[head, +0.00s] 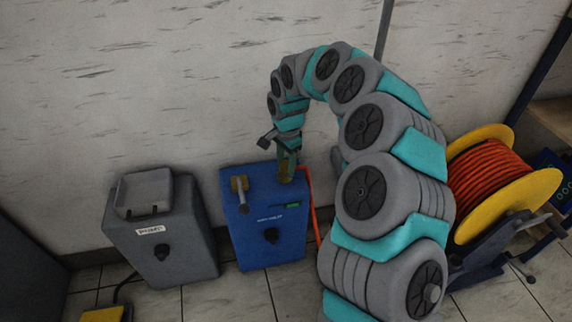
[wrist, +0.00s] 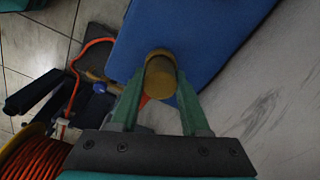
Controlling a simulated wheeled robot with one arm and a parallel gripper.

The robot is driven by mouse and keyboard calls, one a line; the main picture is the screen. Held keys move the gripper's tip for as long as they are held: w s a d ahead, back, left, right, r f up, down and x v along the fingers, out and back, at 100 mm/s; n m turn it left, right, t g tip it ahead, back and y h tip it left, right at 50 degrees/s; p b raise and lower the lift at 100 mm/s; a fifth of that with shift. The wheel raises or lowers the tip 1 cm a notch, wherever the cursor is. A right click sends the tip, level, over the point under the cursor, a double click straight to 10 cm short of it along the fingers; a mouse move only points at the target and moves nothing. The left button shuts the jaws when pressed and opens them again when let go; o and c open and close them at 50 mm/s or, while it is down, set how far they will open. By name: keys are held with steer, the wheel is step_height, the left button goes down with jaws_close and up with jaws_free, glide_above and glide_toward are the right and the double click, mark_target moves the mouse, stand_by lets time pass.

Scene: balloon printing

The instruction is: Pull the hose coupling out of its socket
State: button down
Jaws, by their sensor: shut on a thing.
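The blue box (head: 265,222) stands on the floor against the wall, and its blue surface (wrist: 215,40) fills the upper middle of the wrist view. A brass, round-ended coupling (wrist: 160,76) sits between the green fingers of my gripper (wrist: 160,88). In the head view, my gripper (head: 286,160) points down at the box's back right top corner, with the brass part between its fingers. My gripper is shut on the coupling. The socket is hidden, so I cannot tell how deep the coupling sits. Orange hose (head: 312,205) runs down the box's right side.
A brass valve with a grey lever (head: 240,186) is on the box's top left. A grey machine (head: 163,230) stands left. A yellow reel of orange hose (head: 492,180) stands right, behind my arm. The wall is close behind the box.

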mark_target(286, 163)
steer(key=shift+r, duration=2.55)
steer(key=shift+r+p, duration=0.3)
steer(key=shift+r, duration=0.05)
steer(key=shift+r, duration=0.1)
